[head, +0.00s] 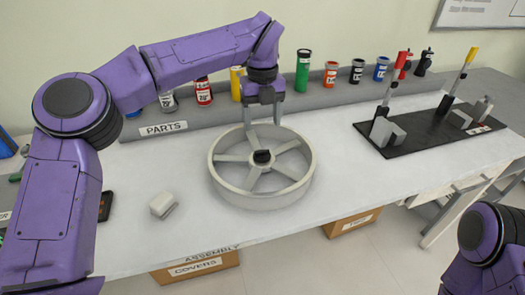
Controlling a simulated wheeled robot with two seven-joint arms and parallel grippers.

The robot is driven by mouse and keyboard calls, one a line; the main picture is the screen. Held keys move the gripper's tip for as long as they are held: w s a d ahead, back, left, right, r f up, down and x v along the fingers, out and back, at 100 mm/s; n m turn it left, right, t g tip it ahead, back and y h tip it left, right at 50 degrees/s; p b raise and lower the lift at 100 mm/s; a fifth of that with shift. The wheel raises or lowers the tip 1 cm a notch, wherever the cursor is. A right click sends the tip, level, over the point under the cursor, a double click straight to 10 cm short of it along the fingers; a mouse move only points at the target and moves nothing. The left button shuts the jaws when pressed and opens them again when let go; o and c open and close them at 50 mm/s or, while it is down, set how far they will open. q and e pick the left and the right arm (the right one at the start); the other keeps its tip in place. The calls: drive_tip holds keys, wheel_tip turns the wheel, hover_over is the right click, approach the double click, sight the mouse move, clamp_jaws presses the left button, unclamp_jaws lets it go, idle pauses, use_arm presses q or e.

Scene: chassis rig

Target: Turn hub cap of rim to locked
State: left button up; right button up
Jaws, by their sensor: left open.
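The rim (226,181) is a pale grey spoked wheel lying flat on the white workbench. Its hub cap (262,157) is a small dark piece at the centre where the spokes meet. My left gripper (263,119) points down over the far side of the rim, behind the hub cap in the picture. Its two fingers are apart with nothing between them, and it is clear of the hub cap. Whether the fingertips touch the rim cannot be told. Only a purple part of my right arm shows at the lower right; its gripper is out of view.
A grey ledge marked PARTS (163,129) with several coloured canisters runs along the back. A black fixture board (430,133) with upright levers stands at the right. A small light block (162,204) lies left of the rim. The bench front is mostly clear.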

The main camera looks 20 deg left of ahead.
sight(262, 151)
use_arm(q)
wheel_tip(262, 151, down, 9)
drive_tip(key=shift+s+f, duration=0.1)
drive_tip(key=shift+p, duration=0.3)
drive_tip(key=c, duration=1.1)
